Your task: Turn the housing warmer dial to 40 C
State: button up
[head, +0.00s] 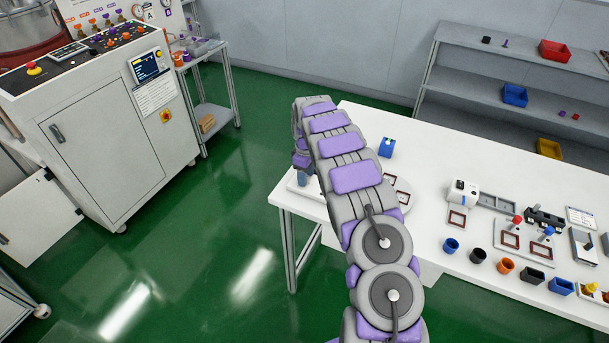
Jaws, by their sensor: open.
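My arm reaches across the left end of the white table and bends down at its far end. My gripper (302,167) is at that end, low over the table's left edge and mostly hidden by my arm links; it is open. A low white unit (406,186) with brown square frames on it lies partly behind my arm and may be the housing warmer. No dial or temperature marking can be made out on it. Whether my gripper touches anything there cannot be seen.
A blue box (386,148) stands behind the unit. A white device (463,192), fixtures and several small coloured cups, including a blue cup (451,246), occupy the table's right part. A control cabinet (103,150) stands at left. Green floor between is clear.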

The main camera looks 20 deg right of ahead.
jog(key=shift+d, duration=0.1)
jog(key=shift+a+r, duration=0.15)
jog(key=shift+a, duration=0.95)
jog(key=c, duration=0.5)
jog(key=shift+d, duration=0.2)
jog(key=shift+c, duration=1.4)
jog(key=shift+d, duration=0.35)
grip_shut()
jog(key=shift+s+a, duration=0.1)
jog(key=shift+a, duration=0.1)
